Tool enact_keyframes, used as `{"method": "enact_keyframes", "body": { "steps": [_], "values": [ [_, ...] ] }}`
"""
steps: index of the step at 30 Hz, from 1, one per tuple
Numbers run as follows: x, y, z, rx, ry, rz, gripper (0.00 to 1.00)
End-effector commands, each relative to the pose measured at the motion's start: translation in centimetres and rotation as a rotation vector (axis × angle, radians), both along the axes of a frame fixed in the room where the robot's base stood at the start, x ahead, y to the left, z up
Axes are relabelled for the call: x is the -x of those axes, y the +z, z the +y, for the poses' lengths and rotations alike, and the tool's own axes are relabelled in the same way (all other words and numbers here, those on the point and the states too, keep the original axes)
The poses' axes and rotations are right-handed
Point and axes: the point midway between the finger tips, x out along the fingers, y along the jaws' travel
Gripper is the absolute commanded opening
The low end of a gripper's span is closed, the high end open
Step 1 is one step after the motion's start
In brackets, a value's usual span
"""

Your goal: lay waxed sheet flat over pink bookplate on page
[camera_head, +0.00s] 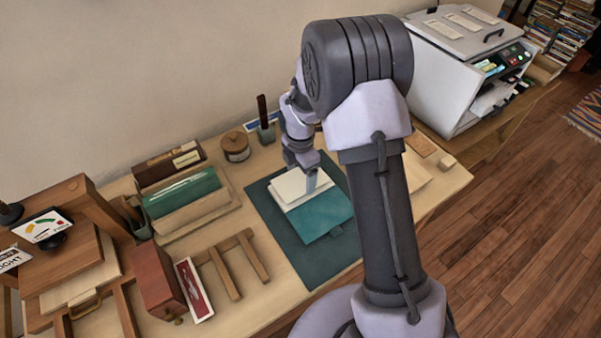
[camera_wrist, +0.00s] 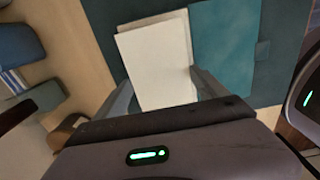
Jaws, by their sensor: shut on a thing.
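An open book with a teal cover (camera_head: 320,215) lies on a dark green mat (camera_head: 318,270). A pale cream sheet (camera_wrist: 158,68), which looks like the waxed sheet, is between the fingers of my gripper (camera_wrist: 160,82). It overlaps the book's page (camera_wrist: 158,22), whose edges show behind it. In the head view my gripper (camera_head: 303,172) is over the cream page area (camera_head: 288,188). I cannot tell whether the sheet touches the page. No pink bookplate shows in either view; the sheet may hide it.
A green box (camera_head: 182,192) in a wooden tray, a wooden rack (camera_head: 238,262) and a reddish box (camera_head: 157,278) stand left of the mat. A round jar (camera_head: 236,147) is behind. A white machine (camera_head: 462,75) stands at the right rear.

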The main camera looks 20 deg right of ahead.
Motion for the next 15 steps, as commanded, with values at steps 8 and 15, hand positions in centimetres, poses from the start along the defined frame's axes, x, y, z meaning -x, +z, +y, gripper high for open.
{"method": "enact_keyframes", "body": {
  "steps": [8, 15],
  "values": [
    [0.00, -0.23, 0.00, 0.000, 0.000, 0.000, 1.00],
    [0.00, 0.22, 0.00, 0.000, 0.000, 0.000, 1.00]
  ]
}}
